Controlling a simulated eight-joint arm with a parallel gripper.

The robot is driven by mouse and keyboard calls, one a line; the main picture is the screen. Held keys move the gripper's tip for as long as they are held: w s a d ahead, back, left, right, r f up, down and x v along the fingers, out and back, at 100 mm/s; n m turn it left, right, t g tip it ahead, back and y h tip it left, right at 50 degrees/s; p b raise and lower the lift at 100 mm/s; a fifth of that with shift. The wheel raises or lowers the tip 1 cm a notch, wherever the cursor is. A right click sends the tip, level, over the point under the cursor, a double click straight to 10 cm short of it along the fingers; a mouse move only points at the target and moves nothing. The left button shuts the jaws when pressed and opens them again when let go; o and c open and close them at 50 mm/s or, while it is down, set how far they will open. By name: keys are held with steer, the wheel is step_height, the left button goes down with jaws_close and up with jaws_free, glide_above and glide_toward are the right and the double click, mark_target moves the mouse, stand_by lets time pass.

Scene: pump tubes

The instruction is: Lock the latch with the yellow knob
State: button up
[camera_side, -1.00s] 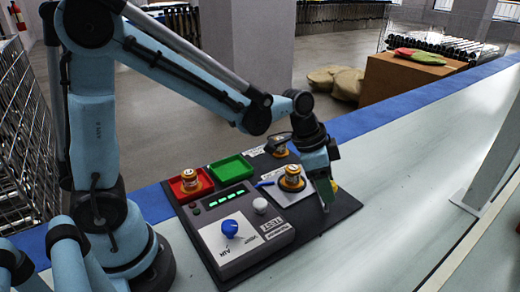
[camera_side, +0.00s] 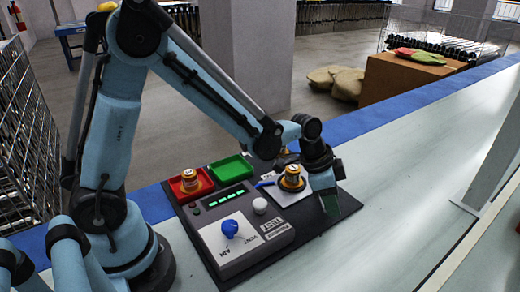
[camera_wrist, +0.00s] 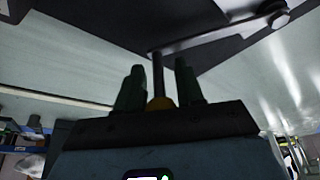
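The yellow knob (camera_wrist: 160,103) shows low between my fingers in the wrist view, at the end of a dark stem. The stem joins a grey latch arm (camera_wrist: 215,36) that runs up to the right to a round pivot. My gripper (camera_wrist: 158,80) has one finger on each side of the stem and knob; the fingers stand apart, with little room beside the knob, and I see no clear contact. In the side view my gripper (camera_side: 343,190) is low at the right edge of the dark board and hides the knob.
A control box (camera_side: 240,232) with a blue knob (camera_side: 230,228) and white button stands left of my gripper. Red (camera_side: 190,185) and green (camera_side: 232,169) trays lie behind it. A can (camera_side: 291,178) stands close beside my gripper. The pale bench to the right is clear.

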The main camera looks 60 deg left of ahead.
jaws_close()
steer(key=shift+s, duration=0.1)
steer(key=shift+s+a+m+g+h, duration=0.15)
steer(key=shift+s+a+m+h, duration=0.1)
steer(key=shift+s+a+m, duration=0.25)
steer(key=shift+s+a+m+g+h, duration=0.15)
steer(key=shift+s+a+m+h, duration=0.15)
steer(key=shift+s+m, duration=0.4)
steer(key=s+a+m, duration=0.1)
steer(key=m, duration=0.1)
steer(key=s+a+m+g, duration=0.1)
steer(key=a+m, duration=0.1)
steer(key=s+a+m+g, duration=0.1)
steer(key=a+m, duration=0.1)
steer(key=shift+s+h, duration=0.1)
steer(key=shift+h, duration=0.25)
steer(key=shift+s+a+m+g, duration=0.2)
steer(key=shift+a+m+g, duration=0.25)
steer(key=shift+a+m, duration=0.45)
steer(key=shift+s+a+m+g, duration=0.15)
steer(key=shift+a+m+g, duration=0.3)
steer(key=shift+a+m, duration=0.45)
steer(key=shift+o, duration=1.9)
jaws_free()
steer(key=shift+o, duration=0.4)
